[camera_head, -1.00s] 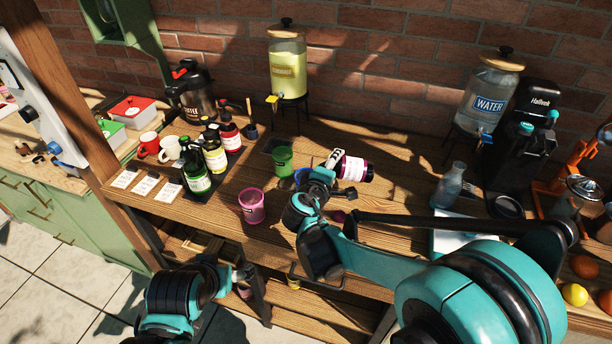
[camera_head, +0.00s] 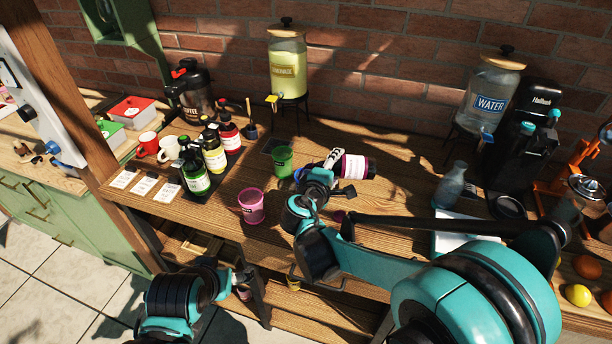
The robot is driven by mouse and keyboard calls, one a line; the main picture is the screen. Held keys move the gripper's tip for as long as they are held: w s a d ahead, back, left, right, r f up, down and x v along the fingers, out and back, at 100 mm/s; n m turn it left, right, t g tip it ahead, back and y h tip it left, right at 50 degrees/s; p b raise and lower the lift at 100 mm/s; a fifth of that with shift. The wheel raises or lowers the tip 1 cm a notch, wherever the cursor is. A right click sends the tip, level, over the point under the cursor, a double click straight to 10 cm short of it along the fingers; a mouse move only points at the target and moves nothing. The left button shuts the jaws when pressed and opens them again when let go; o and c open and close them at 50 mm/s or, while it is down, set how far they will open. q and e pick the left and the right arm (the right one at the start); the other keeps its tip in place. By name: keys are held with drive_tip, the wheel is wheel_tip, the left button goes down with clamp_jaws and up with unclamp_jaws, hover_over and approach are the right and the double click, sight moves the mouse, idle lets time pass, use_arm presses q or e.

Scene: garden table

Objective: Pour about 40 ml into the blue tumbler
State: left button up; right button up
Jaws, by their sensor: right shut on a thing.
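My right gripper (camera_head: 332,160) is shut on a dark bottle with a white label and magenta bands (camera_head: 354,167). It holds the bottle on its side, nearly level, over the middle of the table. A small part of the blue tumbler (camera_head: 298,174) shows behind my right wrist, just right of the green tumbler. Most of it is hidden, and I cannot see its contents or any liquid stream. My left gripper (camera_head: 246,281) is low in front of the table's edge, and its fingers are too unclear to judge.
A green tumbler (camera_head: 282,162) and a pink tumbler (camera_head: 251,206) stand to the left. Several bottles (camera_head: 197,177) stand on a dark tray beyond them. A glass carafe (camera_head: 450,186) stands to the right. The lemonade dispenser (camera_head: 287,66) and water dispenser (camera_head: 488,98) are at the back.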

drive_tip(key=shift+d, duration=0.7)
drive_tip(key=shift+d, duration=0.2)
idle(0.9)
drive_tip(key=shift+f+m+g+y+p, duration=0.3)
drive_tip(key=shift+m+y+p, duration=0.4)
drive_tip(key=shift+m, duration=0.3)
drive_tip(key=shift+a+r+m+y+p, duration=0.2)
drive_tip(key=shift+r+m+y+p, duration=0.25)
drive_tip(key=shift+r+p, duration=0.3)
drive_tip(key=shift+f, duration=0.2)
drive_tip(key=shift+a+r+m+y+p, duration=0.15)
drive_tip(key=shift+r+m+y+p, duration=0.1)
drive_tip(key=shift+r+p, duration=0.2)
drive_tip(key=shift+a+r+m+y+p, duration=0.1)
drive_tip(key=shift+a+r+m+p, duration=0.1)
drive_tip(key=shift+r+p, duration=0.25)
drive_tip(key=shift+r+m+p, duration=0.3)
drive_tip(key=shift+r, duration=0.05)
